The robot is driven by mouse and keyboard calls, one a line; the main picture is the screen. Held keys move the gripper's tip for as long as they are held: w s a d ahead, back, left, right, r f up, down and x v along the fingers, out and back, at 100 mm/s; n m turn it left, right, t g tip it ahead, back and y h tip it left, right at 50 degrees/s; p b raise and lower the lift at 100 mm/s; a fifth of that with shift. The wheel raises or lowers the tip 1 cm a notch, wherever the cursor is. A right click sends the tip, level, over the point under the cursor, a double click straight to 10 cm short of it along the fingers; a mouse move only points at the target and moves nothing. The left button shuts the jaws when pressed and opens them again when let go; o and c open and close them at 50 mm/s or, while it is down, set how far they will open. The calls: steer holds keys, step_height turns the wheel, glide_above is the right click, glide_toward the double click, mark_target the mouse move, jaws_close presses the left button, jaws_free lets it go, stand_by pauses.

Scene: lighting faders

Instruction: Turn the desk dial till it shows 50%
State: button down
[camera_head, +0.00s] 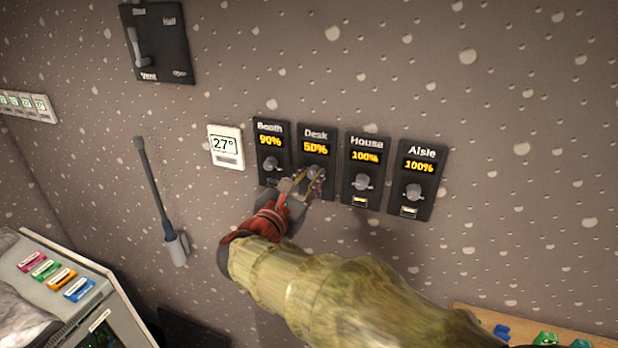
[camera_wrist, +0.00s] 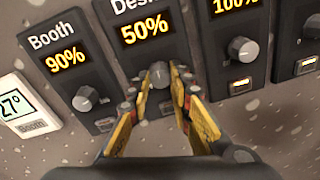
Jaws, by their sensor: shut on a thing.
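The Desk dial panel (camera_head: 317,148) is a dark plate on the wall with a yellow display that reads 50%. In the wrist view the same Desk panel (camera_wrist: 119,37) also reads 50%. Its grey knob (camera_wrist: 160,76) sits between the yellow fingertips of my gripper (camera_wrist: 163,84), which is shut on it. In the head view my gripper (camera_head: 303,184) reaches the knob from below left and hides part of it and the lower part of the panel.
The Booth dial (camera_head: 271,163) at 90% is close on the left. The House dial (camera_head: 363,182) and Aisle dial (camera_head: 414,192), both at 100%, are on the right. A thermostat (camera_head: 226,147) reads 27°. A Vent lever panel (camera_head: 157,42) is at upper left. A long grey lever (camera_head: 157,195) stands lower left.

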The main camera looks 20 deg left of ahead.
steer(key=shift+f, duration=0.1)
steer(key=c, duration=1.6)
jaws_free()
steer(key=s, duration=0.4)
steer(key=s+a, duration=0.1)
steer(key=s, duration=0.7)
steer(key=shift+a+r, duration=0.25)
steer(key=shift+r, duration=0.05)
